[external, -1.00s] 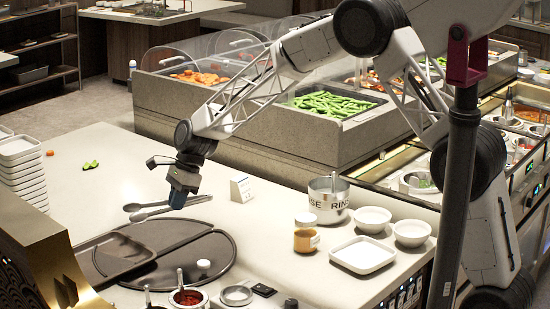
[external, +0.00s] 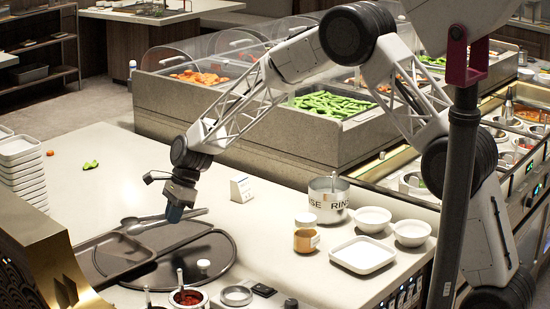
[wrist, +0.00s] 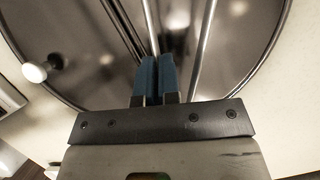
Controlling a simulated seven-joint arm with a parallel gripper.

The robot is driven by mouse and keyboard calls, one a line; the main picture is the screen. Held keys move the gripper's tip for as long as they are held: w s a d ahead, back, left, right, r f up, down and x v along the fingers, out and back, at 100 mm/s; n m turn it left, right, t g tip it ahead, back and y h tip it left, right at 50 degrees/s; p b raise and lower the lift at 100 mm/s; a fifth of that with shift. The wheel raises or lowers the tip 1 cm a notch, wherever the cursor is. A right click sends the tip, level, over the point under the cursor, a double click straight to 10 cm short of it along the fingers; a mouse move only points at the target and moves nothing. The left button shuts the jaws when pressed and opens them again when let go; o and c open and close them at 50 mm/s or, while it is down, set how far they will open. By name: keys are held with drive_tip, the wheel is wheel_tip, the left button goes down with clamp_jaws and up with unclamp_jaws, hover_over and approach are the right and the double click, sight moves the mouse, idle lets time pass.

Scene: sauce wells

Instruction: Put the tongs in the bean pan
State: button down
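The tongs (external: 155,222) are grey with two rounded heads at the left, held above the dark round split-lid surface in the external view. My gripper (external: 174,214) is at their middle, its blue fingers close together around them. In the wrist view my gripper (wrist: 157,62) has its fingers nearly together, with thin metal bars of the tongs (wrist: 151,20) running away from them. The exact grip is partly hidden by the fingers. The pan of green beans (external: 376,111) is in the grey counter at the back centre, well away from my gripper.
A clear curved guard (external: 265,55) stands over the food counter, beside carrots (external: 198,77). A dark rectangular tray (external: 112,257) lies at the left. A steel rinse pot (external: 328,199), jar (external: 306,241) and white bowls (external: 372,219) stand at the right.

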drive_tip(key=w+a, duration=0.6)
drive_tip(key=a, duration=0.1)
drive_tip(key=w+a+f, duration=0.1)
drive_tip(key=w+a, duration=0.2)
drive_tip(key=a, duration=0.1)
drive_tip(key=shift+f, duration=0.1)
idle(0.5)
drive_tip(key=shift+f, duration=1.75)
drive_tip(key=shift+f, duration=0.1)
drive_tip(key=c, duration=1.3)
unclamp_jaws()
drive_tip(key=shift+c, duration=0.2)
drive_tip(key=v, duration=1.2)
